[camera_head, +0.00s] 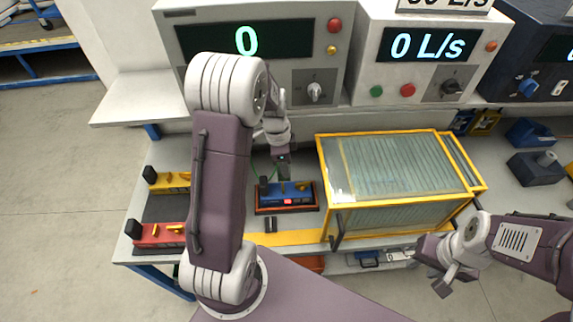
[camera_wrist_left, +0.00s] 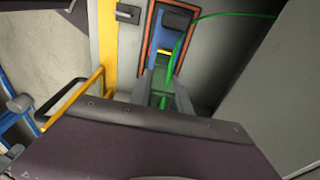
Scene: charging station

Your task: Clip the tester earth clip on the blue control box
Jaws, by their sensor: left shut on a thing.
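The blue control box (camera_head: 272,203) sits in an orange-edged tray on the bench, with a black block at its left end and a red light in front. It also shows in the left wrist view (camera_wrist_left: 164,43). My left gripper (camera_head: 283,172) is just above and behind the box. In the left wrist view its fingers (camera_wrist_left: 162,98) are shut on the green earth clip (camera_wrist_left: 163,101), mostly hidden between them. A green lead (camera_wrist_left: 183,40) runs up past the box. Contact between clip and box cannot be told. My right gripper (camera_head: 442,282) hangs empty at lower right; its finger gap is unclear.
A yellow-framed glass case (camera_head: 395,165) stands close right of the blue box. Yellow (camera_head: 172,182) and red (camera_head: 160,235) control boxes lie at left. Display units (camera_head: 255,50) line the back. A small dark block (camera_head: 250,233) lies in front.

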